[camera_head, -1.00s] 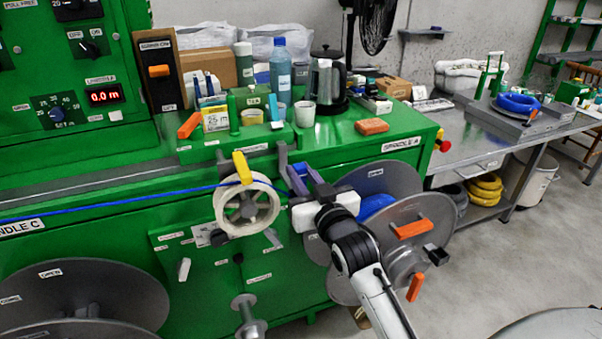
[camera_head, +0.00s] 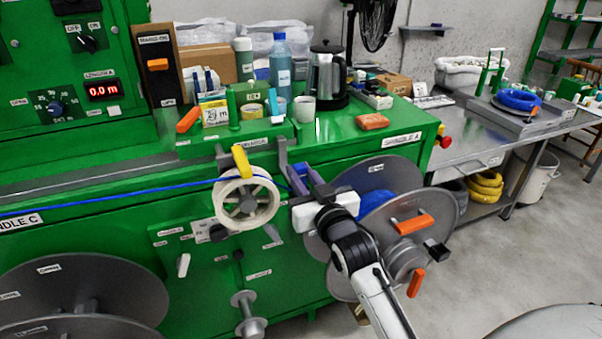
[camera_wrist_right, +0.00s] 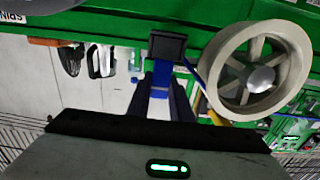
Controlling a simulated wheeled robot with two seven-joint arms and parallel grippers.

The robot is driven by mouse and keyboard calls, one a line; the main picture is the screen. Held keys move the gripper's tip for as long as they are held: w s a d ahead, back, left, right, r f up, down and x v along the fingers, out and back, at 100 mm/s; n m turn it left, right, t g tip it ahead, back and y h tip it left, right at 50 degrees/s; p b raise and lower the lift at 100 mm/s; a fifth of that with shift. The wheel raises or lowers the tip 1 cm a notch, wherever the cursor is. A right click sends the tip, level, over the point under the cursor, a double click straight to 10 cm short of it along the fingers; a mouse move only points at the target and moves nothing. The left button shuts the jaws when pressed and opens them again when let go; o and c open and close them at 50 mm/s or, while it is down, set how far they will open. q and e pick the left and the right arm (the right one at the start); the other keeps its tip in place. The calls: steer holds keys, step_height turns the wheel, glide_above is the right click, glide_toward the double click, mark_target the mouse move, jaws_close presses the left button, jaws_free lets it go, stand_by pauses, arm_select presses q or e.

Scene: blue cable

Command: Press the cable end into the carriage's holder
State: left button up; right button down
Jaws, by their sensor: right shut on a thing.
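The blue cable (camera_head: 130,200) runs in from the left, under the yellow lever (camera_head: 242,162) and over the pale spoked wheel (camera_head: 246,200), toward my right gripper (camera_head: 300,180). My right gripper is just right of the wheel, beside an upright grey bracket (camera_head: 283,156) that seems part of the carriage. In the right wrist view its fingers (camera_wrist_right: 162,80) are shut on a blue piece (camera_wrist_right: 160,92), the cable end. The fingertips reach a dark block (camera_wrist_right: 167,46), apparently the holder; whether the end is inside it cannot be told. My left gripper is out of view.
Grey spool discs (camera_head: 410,225) with orange handles stand right of the wheel, close behind my right arm. Bottles, a kettle (camera_head: 325,78) and a mug crowd the green machine top. An orange-brown block (camera_head: 372,121) lies near its right end.

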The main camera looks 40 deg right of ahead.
steer(key=shift+f+b, duration=0.3)
steer(key=shift+f, duration=0.25)
steer(key=c, duration=1.5)
jaws_free()
steer(key=shift+s, duration=0.1)
steer(key=p+v, duration=0.3)
steer(key=v, duration=0.5)
steer(key=shift+f, duration=0.1)
